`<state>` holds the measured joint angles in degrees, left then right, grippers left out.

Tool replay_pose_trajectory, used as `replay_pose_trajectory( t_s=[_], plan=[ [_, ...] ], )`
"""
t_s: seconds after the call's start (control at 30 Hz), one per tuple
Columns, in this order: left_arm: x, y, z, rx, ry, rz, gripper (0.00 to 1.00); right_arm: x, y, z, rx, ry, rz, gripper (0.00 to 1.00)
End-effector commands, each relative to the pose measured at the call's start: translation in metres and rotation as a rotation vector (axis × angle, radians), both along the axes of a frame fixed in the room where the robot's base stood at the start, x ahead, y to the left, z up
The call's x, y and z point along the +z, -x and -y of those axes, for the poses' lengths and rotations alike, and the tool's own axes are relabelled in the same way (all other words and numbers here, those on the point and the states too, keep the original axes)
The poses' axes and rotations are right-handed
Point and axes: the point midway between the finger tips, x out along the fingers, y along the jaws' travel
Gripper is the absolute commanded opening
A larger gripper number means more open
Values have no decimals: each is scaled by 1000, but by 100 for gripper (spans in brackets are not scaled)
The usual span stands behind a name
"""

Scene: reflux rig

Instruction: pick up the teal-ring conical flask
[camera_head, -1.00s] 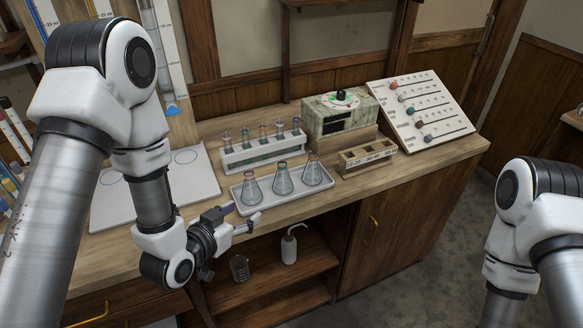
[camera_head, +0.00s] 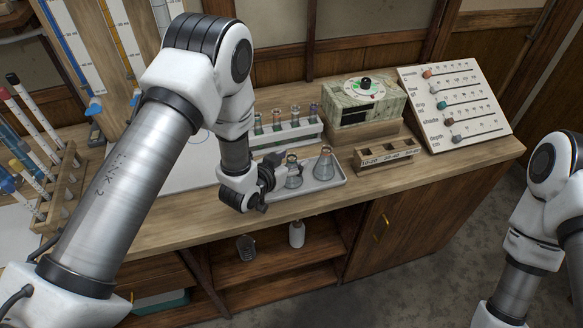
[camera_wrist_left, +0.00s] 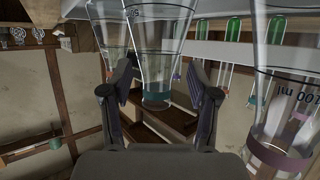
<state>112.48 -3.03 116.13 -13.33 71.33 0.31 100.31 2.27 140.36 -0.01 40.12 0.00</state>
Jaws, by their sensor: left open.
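The teal-ring conical flask (camera_wrist_left: 157,55) is clear glass and appears upside down in the left wrist view, its teal band near the neck. In the head view it seems to be the middle flask (camera_head: 293,175) on the white tray (camera_head: 325,184), partly covered by my left gripper (camera_head: 277,166). That gripper is open; in the left wrist view its two fingers (camera_wrist_left: 161,85) show on either side of the flask's neck. I cannot tell whether they touch the glass. My right arm is at the right edge of the head view; its gripper is out of frame.
A purple-ring flask (camera_wrist_left: 285,130) stands close beside the gripper in the wrist view. Another flask (camera_head: 323,164) stands right on the tray. A test-tube rack (camera_head: 300,136) is just behind. A wooden block with slots (camera_head: 372,162) lies to the right.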

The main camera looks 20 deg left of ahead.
Motion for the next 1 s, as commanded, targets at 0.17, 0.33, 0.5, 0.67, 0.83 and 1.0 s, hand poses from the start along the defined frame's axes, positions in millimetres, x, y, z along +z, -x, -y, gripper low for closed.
replay_pose_trajectory(
  t_s=[0.17, 0.33, 0.5, 0.67, 0.83, 1.0],
  plan=[
    [-2, -4, 1, 0, 1, 0, 60, 1, 1, 0, 0, 0, -2, 40],
    [-2, -4, 1, 0, 0, 1, 25, 0, 1, 0, 0, 0, -2, 40],
    [-2, -4, 1, 0, 0, 0, 0, 0, 0, 0, 0, 0, -1, 40],
    [-2, -4, 1, 0, 0, 1, 0, 1, 0, 0, 0, 0, -1, 40],
    [-1, -4, 1, 0, 0, 1, 0, 0, 0, 0, 0, 0, -1, 40],
    [3, -4, 1, 0, -1, 1, 0, -3, 0, 0, 0, 0, -1, 40]
  ],
)
